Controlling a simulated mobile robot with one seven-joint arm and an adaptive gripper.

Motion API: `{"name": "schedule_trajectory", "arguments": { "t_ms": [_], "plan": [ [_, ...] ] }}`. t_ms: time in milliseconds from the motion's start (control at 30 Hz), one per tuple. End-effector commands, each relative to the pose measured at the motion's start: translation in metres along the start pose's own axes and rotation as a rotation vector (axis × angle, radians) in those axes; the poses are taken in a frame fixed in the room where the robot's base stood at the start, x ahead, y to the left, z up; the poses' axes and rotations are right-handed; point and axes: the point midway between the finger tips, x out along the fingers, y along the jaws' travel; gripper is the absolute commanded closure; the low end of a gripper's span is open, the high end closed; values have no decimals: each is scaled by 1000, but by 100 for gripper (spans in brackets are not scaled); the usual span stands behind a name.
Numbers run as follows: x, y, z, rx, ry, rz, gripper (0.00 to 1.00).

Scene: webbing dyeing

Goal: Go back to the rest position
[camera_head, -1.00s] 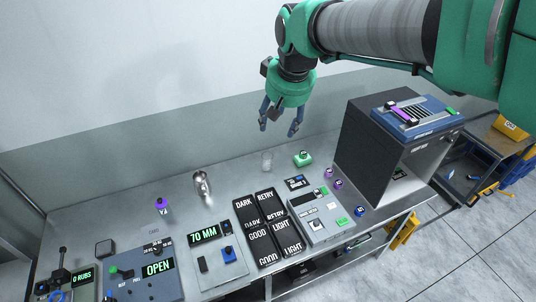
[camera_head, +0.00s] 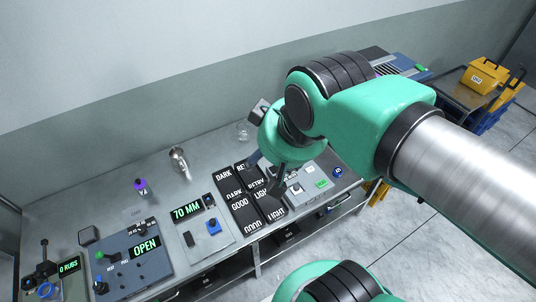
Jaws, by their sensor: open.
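My gripper (camera_head: 264,174) is open and hangs over the bench, in front of the black label tiles (camera_head: 241,204) marked DARK, RETRY, GOOD and LIGHT. Its dark fingers are spread, and I see nothing between them. Whether the fingertips touch the tiles cannot be told. My green and grey arm reaches in from the right and hides much of the bench's right end.
The steel bench (camera_head: 110,198) carries a 70 MM panel (camera_head: 195,238), an OPEN panel (camera_head: 125,262), a metal cup (camera_head: 179,160), a purple-capped bottle (camera_head: 141,187) and a clear glass (camera_head: 243,131). A yellow bin (camera_head: 483,76) stands on a cart at far right.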

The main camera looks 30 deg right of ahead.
Motion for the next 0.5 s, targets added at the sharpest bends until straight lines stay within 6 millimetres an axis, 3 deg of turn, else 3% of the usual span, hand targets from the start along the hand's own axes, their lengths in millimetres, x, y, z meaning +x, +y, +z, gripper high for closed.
{"name": "schedule_trajectory", "arguments": {
  "t_ms": [500],
  "plan": [
    [5,0,4,-1,0,0,46]
  ]
}}
